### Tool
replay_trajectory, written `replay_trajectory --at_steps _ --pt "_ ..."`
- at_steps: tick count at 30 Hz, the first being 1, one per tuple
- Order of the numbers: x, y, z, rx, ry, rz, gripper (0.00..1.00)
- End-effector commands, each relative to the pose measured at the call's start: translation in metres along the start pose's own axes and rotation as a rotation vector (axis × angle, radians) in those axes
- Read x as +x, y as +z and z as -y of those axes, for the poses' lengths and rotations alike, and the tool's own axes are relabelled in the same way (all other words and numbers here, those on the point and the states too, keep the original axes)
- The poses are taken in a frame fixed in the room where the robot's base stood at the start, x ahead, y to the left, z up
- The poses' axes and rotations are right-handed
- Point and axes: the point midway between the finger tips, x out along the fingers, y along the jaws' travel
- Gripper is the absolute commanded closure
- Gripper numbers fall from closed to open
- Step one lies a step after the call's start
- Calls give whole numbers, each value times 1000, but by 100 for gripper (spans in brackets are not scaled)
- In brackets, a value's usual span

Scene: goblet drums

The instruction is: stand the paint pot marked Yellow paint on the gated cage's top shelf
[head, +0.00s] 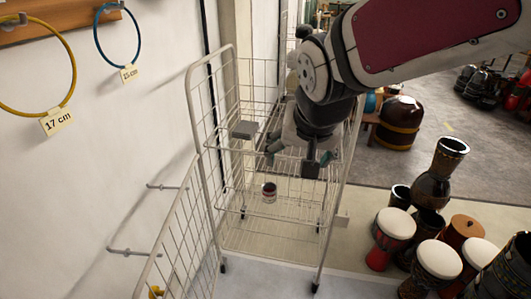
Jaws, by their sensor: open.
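The gated cage (196,110) is a pale wire trolley in the middle of the head view, with wire shelves inside. A small dark red and white pot (269,191) is upright inside it on a wire level; its marking is too small to read, so I cannot tell if it is the Yellow paint pot. My gripper (298,158) is open, at the cage's upper part, above and to the right of the pot and apart from it. My arm hides part of the cage's right side and back. No pot shows between the fingers.
A wire gate panel (180,235) stands at the left, with a small yellow thing (155,291) by its foot. Several drums (438,260) crowd the floor at the right. Rings (75,65) hang on the left wall. Floor before the cage is clear.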

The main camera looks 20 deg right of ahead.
Motion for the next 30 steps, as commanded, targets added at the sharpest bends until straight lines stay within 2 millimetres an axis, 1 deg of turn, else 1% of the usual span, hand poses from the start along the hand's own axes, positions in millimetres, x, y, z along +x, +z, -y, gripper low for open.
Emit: replay_trajectory --at_steps 1,3,6,9,12,16,30 --pt "-20 14 -2 -69 -7 8 24" --pt "-40 36 -8 -170 -15 39 24" --pt "-63 65 -16 -293 -42 80 24" --pt "-79 87 -22 -389 -71 112 24" --pt "-87 102 -27 -447 -93 135 24" --pt "-90 108 -29 -476 -103 146 24" --pt "-90 107 -29 -474 -101 145 24"
